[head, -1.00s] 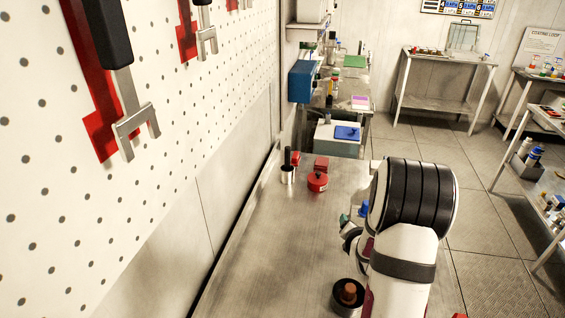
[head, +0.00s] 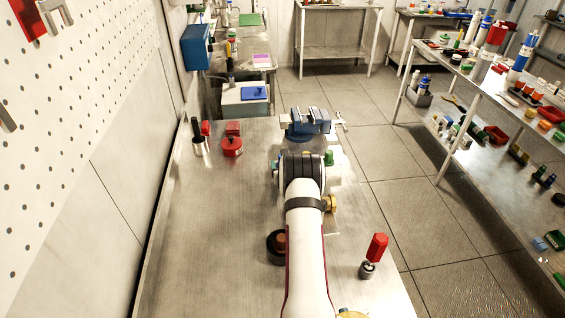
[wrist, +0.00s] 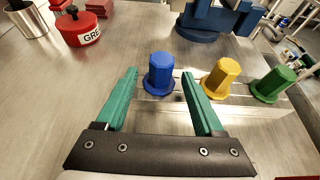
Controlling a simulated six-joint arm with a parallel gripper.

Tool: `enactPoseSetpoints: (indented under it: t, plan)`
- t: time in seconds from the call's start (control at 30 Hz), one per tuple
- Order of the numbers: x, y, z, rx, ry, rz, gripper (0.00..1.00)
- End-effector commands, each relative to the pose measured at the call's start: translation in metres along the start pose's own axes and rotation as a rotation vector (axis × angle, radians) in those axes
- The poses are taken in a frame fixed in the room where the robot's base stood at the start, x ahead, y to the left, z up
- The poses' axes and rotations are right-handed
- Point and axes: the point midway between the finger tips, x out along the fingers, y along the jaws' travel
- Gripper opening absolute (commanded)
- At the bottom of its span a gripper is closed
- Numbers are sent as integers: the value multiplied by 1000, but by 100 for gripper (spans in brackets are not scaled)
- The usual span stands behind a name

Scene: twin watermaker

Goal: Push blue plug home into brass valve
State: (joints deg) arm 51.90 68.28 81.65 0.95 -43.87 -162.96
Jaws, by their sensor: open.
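The blue plug (wrist: 160,72) stands upright in the wrist view, at the left end of a pale block (wrist: 170,110). My gripper (wrist: 159,74) is open, with one green finger to the left of the blue plug and one to the right; gaps show on both sides. In the head view my arm hides the blue plug and the gripper. A brass-coloured fitting (head: 331,203) shows just right of my arm; I cannot tell whether it is the valve.
A yellow plug (wrist: 217,77) stands close right of my right finger, with a green plug (wrist: 272,84) beyond it. A red grease pot (head: 232,147), blue vise (head: 308,122), dark round pot (head: 272,246) and red-handled tool (head: 376,248) stand around.

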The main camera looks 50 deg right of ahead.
Motion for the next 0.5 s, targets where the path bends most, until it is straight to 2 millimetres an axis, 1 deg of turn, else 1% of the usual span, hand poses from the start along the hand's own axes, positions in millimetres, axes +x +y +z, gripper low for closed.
enactPoseSetpoints:
  t: [0.03,0.1,0.27,0.3,0.47,0.5]
  plan:
    - [6,0,0,0,-1,0,70]
    - [10,0,0,-1,0,1,70]
    - [11,0,0,-1,0,1,70]
    - [11,0,0,-1,0,0,68]
    - [10,0,0,0,0,0,39]
    - [10,0,0,0,0,0,32]
